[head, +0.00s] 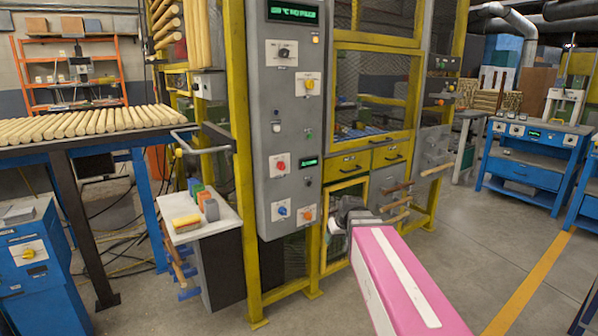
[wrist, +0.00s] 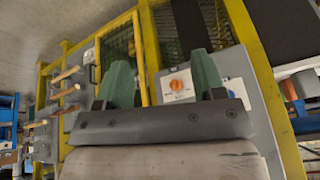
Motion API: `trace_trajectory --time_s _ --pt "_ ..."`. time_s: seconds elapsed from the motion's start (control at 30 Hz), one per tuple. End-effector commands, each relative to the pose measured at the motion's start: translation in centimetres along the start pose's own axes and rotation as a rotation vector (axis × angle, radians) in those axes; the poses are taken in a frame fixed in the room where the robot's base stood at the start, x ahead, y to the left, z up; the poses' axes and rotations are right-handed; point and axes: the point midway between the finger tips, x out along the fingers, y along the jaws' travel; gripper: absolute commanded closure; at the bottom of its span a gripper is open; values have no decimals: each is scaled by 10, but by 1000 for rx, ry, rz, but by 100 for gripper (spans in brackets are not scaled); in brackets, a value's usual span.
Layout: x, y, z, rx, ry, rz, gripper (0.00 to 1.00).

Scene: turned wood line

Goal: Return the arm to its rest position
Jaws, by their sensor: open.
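My arm, with a pink and white link, reaches from the lower right of the head view toward the yellow machine frame. My gripper (head: 352,218) is at its far end, in front of the lower part of the machine, and its fingers are hard to make out there. In the wrist view my gripper (wrist: 160,82) shows two green fingers spread apart with nothing between them. The grey control panel (head: 283,130) stands left of the gripper in the head view.
A white shelf (head: 215,228) with small coloured blocks juts out at the panel's left. Wooden handles (head: 397,202) stick out right of the gripper. A rack of wooden rods (head: 100,122) stands at the left. Open floor (head: 490,240) lies at the right, before blue benches (head: 530,170).

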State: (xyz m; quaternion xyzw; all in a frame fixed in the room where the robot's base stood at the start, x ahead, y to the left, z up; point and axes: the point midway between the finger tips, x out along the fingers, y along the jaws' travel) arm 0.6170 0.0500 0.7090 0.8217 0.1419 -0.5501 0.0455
Motion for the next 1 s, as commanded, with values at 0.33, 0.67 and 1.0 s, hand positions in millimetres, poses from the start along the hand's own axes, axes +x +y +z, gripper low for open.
trace_trajectory --time_s 0.33,0.67,1.0 --pt "54 15 142 196 -284 91 37" --pt "65 19 190 269 -383 140 37" --pt "65 19 190 268 -383 139 37"
